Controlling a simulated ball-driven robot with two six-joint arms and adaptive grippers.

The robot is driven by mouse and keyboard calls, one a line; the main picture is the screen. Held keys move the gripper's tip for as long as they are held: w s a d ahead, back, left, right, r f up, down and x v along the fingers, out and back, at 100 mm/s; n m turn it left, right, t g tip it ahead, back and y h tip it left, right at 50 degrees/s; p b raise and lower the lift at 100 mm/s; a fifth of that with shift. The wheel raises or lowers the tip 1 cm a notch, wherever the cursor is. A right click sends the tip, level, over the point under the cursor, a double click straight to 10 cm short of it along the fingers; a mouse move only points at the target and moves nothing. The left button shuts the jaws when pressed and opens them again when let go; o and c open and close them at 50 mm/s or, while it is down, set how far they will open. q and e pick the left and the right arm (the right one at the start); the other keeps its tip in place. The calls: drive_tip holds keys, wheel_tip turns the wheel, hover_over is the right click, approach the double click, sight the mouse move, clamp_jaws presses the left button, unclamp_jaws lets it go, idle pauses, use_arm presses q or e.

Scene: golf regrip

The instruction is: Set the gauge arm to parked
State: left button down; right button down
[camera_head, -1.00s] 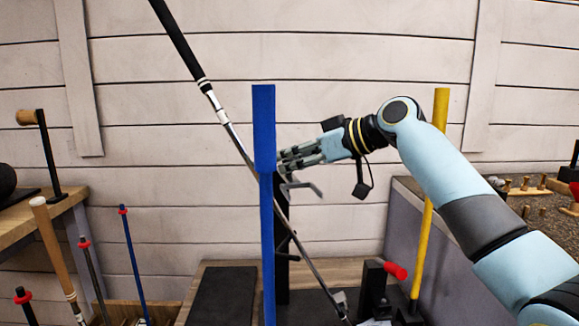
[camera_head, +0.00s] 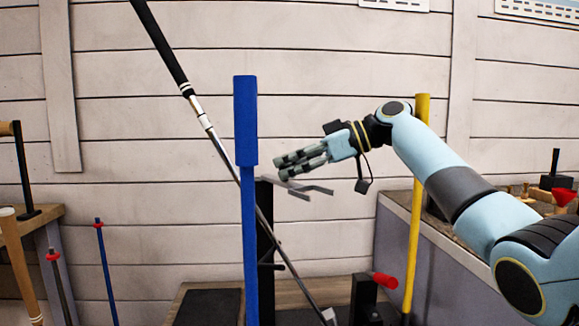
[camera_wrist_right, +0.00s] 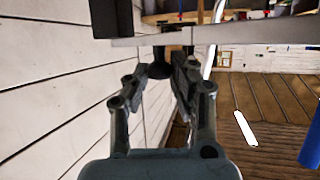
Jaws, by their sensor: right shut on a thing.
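The gauge arm (camera_head: 312,190) is a thin grey bent bar beside the upper part of a black post (camera_head: 265,225). In the right wrist view the grey bar (camera_wrist_right: 235,34) runs across, just beyond my fingertips. My right gripper (camera_head: 280,167) is at the bar's upper side, with the fingers pointing left. It is shut on a small dark knob (camera_wrist_right: 160,70) that appears to belong to the gauge arm. A golf club (camera_head: 215,140) with a black grip leans diagonally behind the blue post. My left gripper is not in view.
A tall blue post (camera_head: 250,200) stands left of my right gripper, close in the picture. A yellow post (camera_head: 415,220) stands at the right, behind my right arm. A red-handled clamp (camera_head: 385,280) sits low between them. The plank wall (camera_head: 340,60) is behind.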

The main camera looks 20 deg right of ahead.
drive_tip(key=c, duration=1.1)
unclamp_jaws()
drive_tip(key=shift+c, duration=0.2)
wheel_tip(320, 180, up, 10)
